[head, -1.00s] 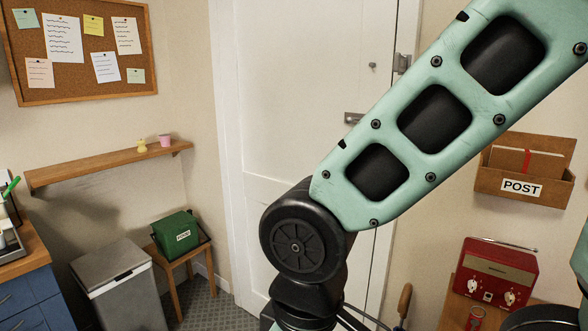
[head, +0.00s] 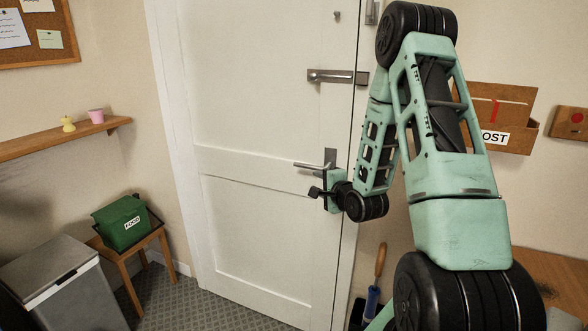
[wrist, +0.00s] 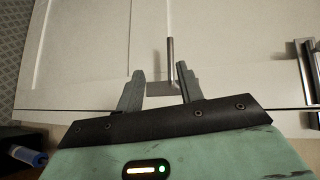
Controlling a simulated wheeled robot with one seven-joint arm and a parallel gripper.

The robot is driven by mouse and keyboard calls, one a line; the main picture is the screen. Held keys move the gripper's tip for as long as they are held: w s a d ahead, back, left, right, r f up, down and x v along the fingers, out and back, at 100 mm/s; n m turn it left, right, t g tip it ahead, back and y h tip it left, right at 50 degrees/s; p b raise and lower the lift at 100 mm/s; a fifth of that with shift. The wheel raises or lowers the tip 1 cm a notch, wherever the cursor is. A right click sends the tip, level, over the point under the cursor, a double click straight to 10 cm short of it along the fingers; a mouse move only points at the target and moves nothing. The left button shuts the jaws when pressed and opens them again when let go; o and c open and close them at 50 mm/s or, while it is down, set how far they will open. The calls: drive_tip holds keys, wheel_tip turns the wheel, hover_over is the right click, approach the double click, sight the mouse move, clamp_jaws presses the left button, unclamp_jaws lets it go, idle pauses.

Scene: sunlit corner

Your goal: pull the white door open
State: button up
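The white door (head: 260,110) fills the middle of the head view and looks shut in its frame. Its metal lever handle (head: 312,165) sits near the right edge and also shows in the wrist view (wrist: 171,35). A metal bolt or latch (head: 332,76) is mounted higher, at the door's right edge; I cannot tell whether it is engaged. My gripper (head: 314,192) is just below the lever in the head view. In the wrist view my gripper (wrist: 160,70) is open, its fingers apart and empty, with the lever just beyond the gap. Contact is not clear.
A green box (head: 122,222) rests on a wooden stool (head: 125,275) left of the door, beside a grey bin (head: 60,285). A wall shelf (head: 60,138) is above them. A post holder (head: 500,118) hangs on the right wall. The floor before the door looks clear.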

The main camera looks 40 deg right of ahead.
sight(307, 167)
drive_tip(key=shift+m+t+h, duration=0.3)
drive_tip(key=shift+m+h, duration=0.3)
drive_tip(key=shift+m, duration=0.3)
drive_tip(key=d+p+x, duration=0.1)
drive_tip(key=x, duration=0.4)
drive_tip(key=p+x, duration=0.2)
drive_tip(key=x, duration=0.4)
drive_tip(key=s+d+p+x, duration=0.1)
drive_tip(key=x, duration=0.5)
drive_tip(key=shift+w+d+p, duration=0.1)
drive_tip(key=shift+d+p, duration=0.25)
drive_tip(key=shift+d, duration=0.05)
clamp_jaws()
